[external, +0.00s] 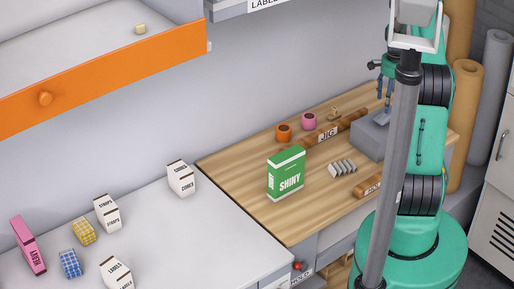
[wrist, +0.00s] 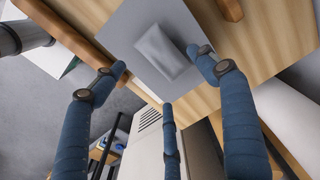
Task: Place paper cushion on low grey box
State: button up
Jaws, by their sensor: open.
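The paper cushion (wrist: 166,53) is a pale grey, pillow-shaped piece. In the wrist view it lies on the flat top of the low grey box (wrist: 125,38), within the box's edges. In the external view the box (external: 366,139) stands at the right of the wooden worktop, and the cushion shows as a small pale shape (external: 380,117) on it, partly hidden by my arm. My gripper (wrist: 160,72) is open, with its blue fingers spread around the cushion and apart from it. In the external view my gripper (external: 382,92) is above the box.
On the wooden worktop (external: 240,194) stand a green SHINY box (external: 286,173), orange (external: 283,132) and pink (external: 309,121) rings, a JIG bar (external: 327,136) and a grey ridged piece (external: 343,168). Several small boxes stand on the pale table (external: 165,235). An orange-fronted drawer (external: 110,75) hangs at upper left.

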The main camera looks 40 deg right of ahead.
aim_at(387, 117)
jog(key=shift+r, duration=2.25)
jog(key=s+a+r+n+t+h+b, duration=0.1)
jog(key=a+r+n, duration=0.3)
jog(key=a+r, duration=0.85)
jog(key=a+r+n+t+b, duration=0.15)
jog(key=a+r+n, duration=0.25)
jog(key=a+r, duration=0.9)
jog(key=s+a+r+n+t+b, duration=0.1)
jog(key=s+a+n, duration=0.1)
jog(key=s+a, duration=0.45)
jog(key=s+a+n+b, duration=0.1)
jog(key=s+a+n, duration=0.2)
jog(key=a, duration=0.6)
jog(key=s+a+f+n+t+y+b, duration=0.1)
jog(key=s+a+n, duration=0.4)
jog(key=s+a, duration=0.5)
jog(key=s+t, duration=0.1)
jog(key=s, duration=0.2)
jog(key=shift+s+f, duration=0.15)
jog(key=shift+s, duration=0.2)
